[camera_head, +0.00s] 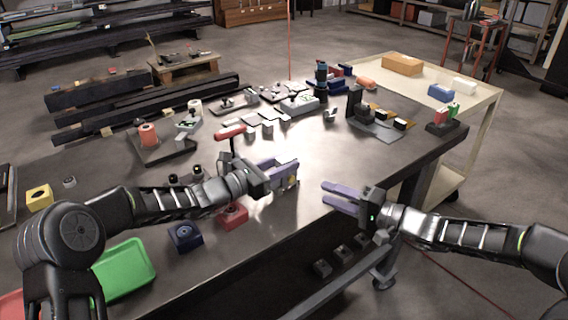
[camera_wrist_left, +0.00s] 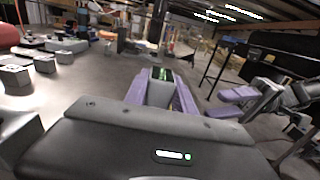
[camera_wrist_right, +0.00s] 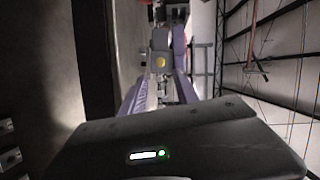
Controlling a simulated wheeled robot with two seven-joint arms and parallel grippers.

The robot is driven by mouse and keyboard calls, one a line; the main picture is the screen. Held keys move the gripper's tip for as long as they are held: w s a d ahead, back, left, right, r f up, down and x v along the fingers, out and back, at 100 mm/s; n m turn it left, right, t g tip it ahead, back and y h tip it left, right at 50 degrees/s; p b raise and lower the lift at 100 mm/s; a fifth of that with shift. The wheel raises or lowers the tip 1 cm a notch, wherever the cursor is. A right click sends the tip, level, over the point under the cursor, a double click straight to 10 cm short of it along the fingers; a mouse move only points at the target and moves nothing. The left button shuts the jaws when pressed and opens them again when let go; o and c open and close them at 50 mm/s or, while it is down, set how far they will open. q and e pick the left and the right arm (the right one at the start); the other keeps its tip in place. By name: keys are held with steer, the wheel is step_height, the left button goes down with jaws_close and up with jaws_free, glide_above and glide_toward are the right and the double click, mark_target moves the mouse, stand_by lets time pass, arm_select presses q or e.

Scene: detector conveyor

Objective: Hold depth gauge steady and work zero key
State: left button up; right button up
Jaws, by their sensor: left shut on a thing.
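The depth gauge is a small grey block with a green-lit display, held between the purple fingers of my left gripper (camera_head: 284,172) above the table's front edge. In the left wrist view the depth gauge (camera_wrist_left: 160,88) sits between the fingertips. In the right wrist view the gauge (camera_wrist_right: 159,45) shows a round yellow key (camera_wrist_right: 159,62) facing my right gripper. My right gripper (camera_head: 324,194) is open and empty, to the right of the gauge and apart from it. It also shows in the left wrist view (camera_wrist_left: 226,103). The fingers partly hide the gauge.
The dark table (camera_head: 330,150) holds a red-topped stand (camera_head: 230,133) behind my left gripper, and red (camera_head: 233,215) and blue (camera_head: 185,236) blocks nearer the front. A green tray (camera_head: 124,270) lies at front left. Open space lies around my right gripper, off the table edge.

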arm_select(q)
jaws_close()
arm_select(e)
steer(key=shift+c, duration=0.4)
jaws_close()
stand_by(1.5)
